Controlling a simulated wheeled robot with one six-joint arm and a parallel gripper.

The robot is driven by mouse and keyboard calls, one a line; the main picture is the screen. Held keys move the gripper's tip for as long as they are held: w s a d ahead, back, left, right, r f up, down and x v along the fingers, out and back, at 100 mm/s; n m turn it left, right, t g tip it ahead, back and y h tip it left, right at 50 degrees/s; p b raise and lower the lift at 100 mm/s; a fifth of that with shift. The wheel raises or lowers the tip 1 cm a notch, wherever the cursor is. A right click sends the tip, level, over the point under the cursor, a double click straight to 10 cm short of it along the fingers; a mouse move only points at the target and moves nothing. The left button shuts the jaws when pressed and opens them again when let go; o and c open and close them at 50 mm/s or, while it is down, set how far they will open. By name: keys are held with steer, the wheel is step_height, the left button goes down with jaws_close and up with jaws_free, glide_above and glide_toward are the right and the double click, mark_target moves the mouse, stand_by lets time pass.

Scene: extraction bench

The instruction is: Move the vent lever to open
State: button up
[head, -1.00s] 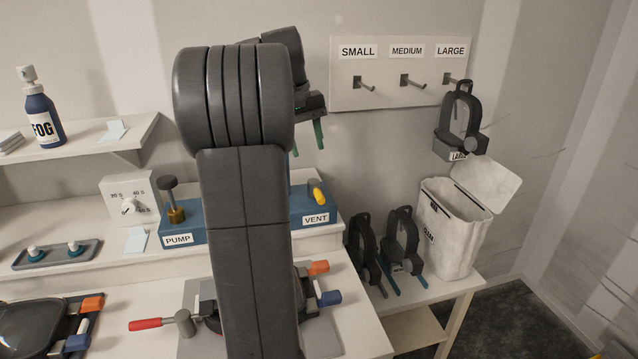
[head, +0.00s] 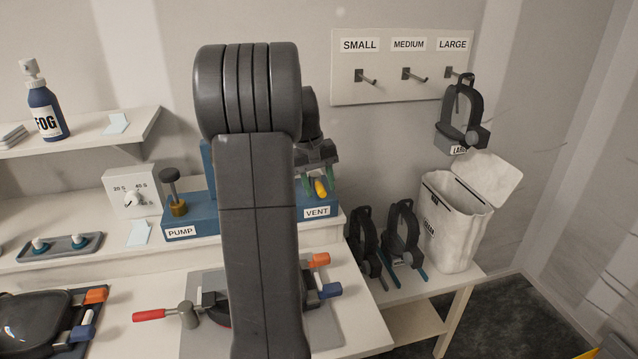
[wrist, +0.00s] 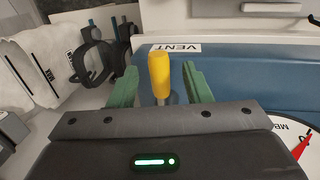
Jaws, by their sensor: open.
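The vent lever has a yellow handle (head: 320,187) and stands on the blue box (head: 268,219) beside the VENT label (head: 317,212). In the wrist view the yellow handle (wrist: 159,75) sits between the two green fingertips. My gripper (head: 318,186) is open, with one finger on each side of the handle and a visible gap to each finger (wrist: 159,88). The handle looks slightly tilted in the head view. My arm hides the middle of the blue box.
The pump knob (head: 170,178) stands at the box's left end. A round gauge (wrist: 297,135) with a red needle is close by in the wrist view.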

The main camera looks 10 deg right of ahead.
steer(key=shift+c, duration=0.2)
jaws_close()
